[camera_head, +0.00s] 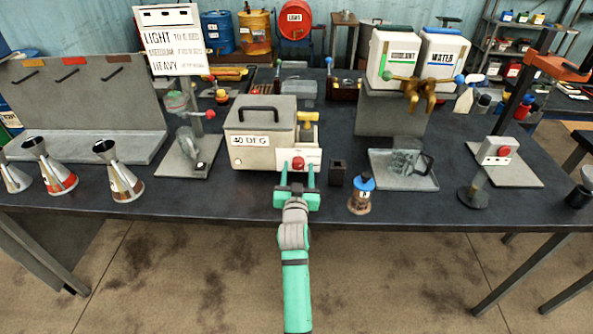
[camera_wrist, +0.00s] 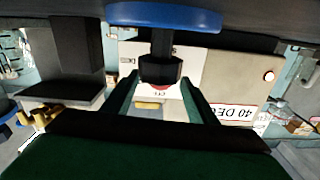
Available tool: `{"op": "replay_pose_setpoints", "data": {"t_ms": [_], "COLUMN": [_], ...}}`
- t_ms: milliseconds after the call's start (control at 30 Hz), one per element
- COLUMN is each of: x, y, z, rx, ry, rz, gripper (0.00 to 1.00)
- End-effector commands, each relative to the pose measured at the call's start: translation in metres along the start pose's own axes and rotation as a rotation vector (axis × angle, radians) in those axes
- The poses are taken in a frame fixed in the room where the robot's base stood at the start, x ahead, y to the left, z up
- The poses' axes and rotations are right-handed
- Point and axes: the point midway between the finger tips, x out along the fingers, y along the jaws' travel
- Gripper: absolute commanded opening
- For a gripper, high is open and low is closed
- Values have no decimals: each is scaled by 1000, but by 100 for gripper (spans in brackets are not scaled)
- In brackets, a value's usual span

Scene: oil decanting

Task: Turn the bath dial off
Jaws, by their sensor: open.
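The bath is a cream box marked 40 DEG (camera_head: 258,150) with a black handle on its lid. Its red dial (camera_head: 298,163) sits on a white front plate at the right. My gripper (camera_head: 297,174) is in front of this plate, its green fingers apart and empty, with the dial between or just beyond their tips. In the wrist view the picture is upside down; the red dial (camera_wrist: 158,87) shows between my fingers, partly hidden by a dark stem. Whether the fingers touch the dial cannot be told. Its pointer setting is too small to read.
A small black block (camera_head: 338,172) and a blue-capped bottle (camera_head: 361,194) stand close right of my gripper. A glass jug (camera_head: 407,160) is on a grey plate (camera_head: 375,174) farther right. Metal funnels (camera_head: 118,172) stand at the left. The table's front edge is near.

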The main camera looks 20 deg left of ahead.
Motion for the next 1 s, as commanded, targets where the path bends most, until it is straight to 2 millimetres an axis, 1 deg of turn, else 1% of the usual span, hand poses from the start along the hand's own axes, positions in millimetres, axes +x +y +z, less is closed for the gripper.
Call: {"op": "replay_pose_setpoints", "data": {"t_ms": [133, 167, 200, 267, 300, 667, 867, 1000], "x": [0, 0, 0, 0, 0, 0, 0, 0], "y": [-3, -4, -5, -6, -7, -8, -7, -6], "z": [0, 0, 0, 0, 0, 0, 0, 0], "rx": [0, 0, 0, 0, 0, -36, -140, -254], "ry": [0, 0, 0, 0, 0, 0, 1, 2], "rz": [-3, -5, -6, -8, -9, -9, -8, -7], "gripper": [52, 45, 36, 21, 12, 11, 11, 11]}}
